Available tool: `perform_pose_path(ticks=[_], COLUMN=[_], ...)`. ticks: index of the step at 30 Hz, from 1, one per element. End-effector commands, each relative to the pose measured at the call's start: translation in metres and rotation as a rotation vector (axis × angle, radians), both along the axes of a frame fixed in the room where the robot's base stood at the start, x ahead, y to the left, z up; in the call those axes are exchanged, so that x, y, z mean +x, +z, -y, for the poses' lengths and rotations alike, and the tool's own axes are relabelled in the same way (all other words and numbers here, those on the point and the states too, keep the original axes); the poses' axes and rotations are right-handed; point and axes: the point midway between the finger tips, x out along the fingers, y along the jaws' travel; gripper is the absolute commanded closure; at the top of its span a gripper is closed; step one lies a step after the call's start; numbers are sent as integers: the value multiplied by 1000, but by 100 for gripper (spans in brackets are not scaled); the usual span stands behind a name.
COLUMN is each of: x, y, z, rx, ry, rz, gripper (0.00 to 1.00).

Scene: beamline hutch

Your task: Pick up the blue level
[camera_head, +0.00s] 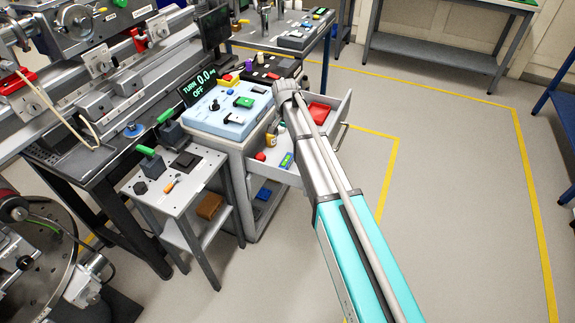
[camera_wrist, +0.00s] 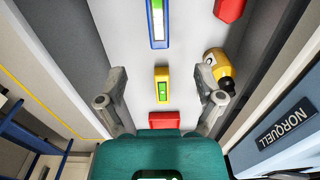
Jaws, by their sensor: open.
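In the head view the level (camera_head: 286,160) shows near the drawer's near end, left of my arm. My gripper (camera_wrist: 160,75) is open and empty. Its fingers straddle a small yellow level (camera_wrist: 162,85) with a green window, in the picture; I cannot tell how high above it they are. The blue level is beyond the fingertips. In the head view my arm hides the gripper.
Around the blue level in the drawer (camera_head: 337,113) are a yellow bottle (camera_wrist: 218,68) with a dark cap, a red object (camera_wrist: 229,10), and a red box (camera_wrist: 164,119). A pale blue control box (camera_head: 228,112) stands on the cart above the drawer. Open floor lies to the right.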

Motion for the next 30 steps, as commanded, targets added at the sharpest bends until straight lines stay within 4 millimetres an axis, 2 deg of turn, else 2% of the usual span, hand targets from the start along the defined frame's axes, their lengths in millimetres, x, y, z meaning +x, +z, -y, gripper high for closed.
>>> perform_pose_path(ticks=[30], x=[0], y=[-77], z=[2], rx=[0], ry=[-2], rz=[0], gripper=[14])
